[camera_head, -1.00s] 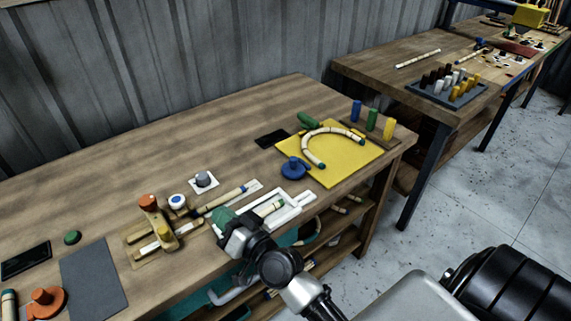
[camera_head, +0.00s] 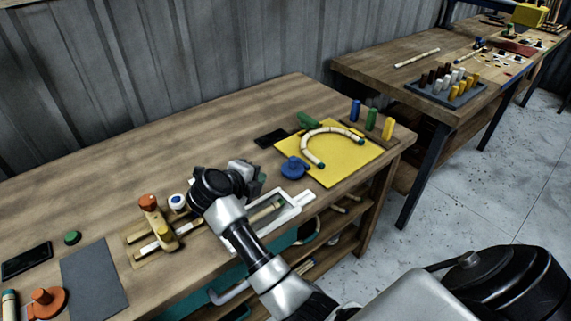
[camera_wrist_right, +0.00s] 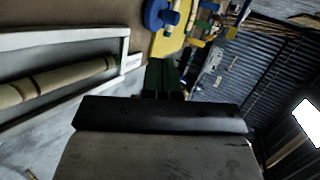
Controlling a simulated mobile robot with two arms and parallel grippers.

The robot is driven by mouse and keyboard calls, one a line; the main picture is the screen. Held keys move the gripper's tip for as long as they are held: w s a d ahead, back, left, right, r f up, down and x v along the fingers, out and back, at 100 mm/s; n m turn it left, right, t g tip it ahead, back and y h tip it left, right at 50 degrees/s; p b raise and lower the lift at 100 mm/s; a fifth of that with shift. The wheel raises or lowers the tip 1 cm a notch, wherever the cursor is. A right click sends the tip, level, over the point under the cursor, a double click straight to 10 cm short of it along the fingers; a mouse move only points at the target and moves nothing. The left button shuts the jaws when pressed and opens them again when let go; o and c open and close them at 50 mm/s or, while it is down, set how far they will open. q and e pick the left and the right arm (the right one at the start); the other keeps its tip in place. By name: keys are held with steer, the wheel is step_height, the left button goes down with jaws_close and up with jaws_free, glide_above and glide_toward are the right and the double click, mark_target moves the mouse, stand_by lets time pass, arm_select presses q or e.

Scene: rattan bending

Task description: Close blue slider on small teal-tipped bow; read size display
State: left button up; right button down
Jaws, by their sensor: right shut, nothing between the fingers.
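The pale, segmented rattan bow (camera_head: 335,132) with teal tips lies curved on the yellow board (camera_head: 352,170), its open side toward the front. The blue slider (camera_head: 293,167), a round-topped piece, sits at the board's left edge, apart from the bow's front tip; it also shows at the top of the right wrist view (camera_wrist_right: 160,14). A dark, flat panel (camera_head: 270,138) lies left of the board; I cannot read anything on it. My right gripper (camera_head: 262,182) is shut and empty, left of the blue slider and not touching it; its green fingers (camera_wrist_right: 161,77) point toward the slider's side. My left gripper is out of view.
A white tray (camera_head: 303,199) with a rattan rod lies close below my right gripper. A wooden fixture with an orange knob (camera_head: 148,202) stands to the left. Green, blue and yellow pegs (camera_head: 372,119) stand behind the board. The table's back left is clear.

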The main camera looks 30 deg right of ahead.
steer(key=p, duration=0.2)
glide_toward(291, 163)
steer(key=d+f, duration=0.1)
steer(key=f, duration=0.1)
steer(key=w+d+f, duration=0.1)
steer(key=shift+d+f, duration=0.15)
steer(key=shift+f, duration=0.25)
steer(key=shift+w+d+r, duration=0.1)
steer(key=shift+w+d, duration=0.15)
steer(key=shift+d, duration=0.3)
steer(key=shift+w+d, duration=0.25)
steer(key=shift+d, duration=0.3)
steer(key=shift+w+d, duration=0.25)
steer(key=shift+d, duration=0.3)
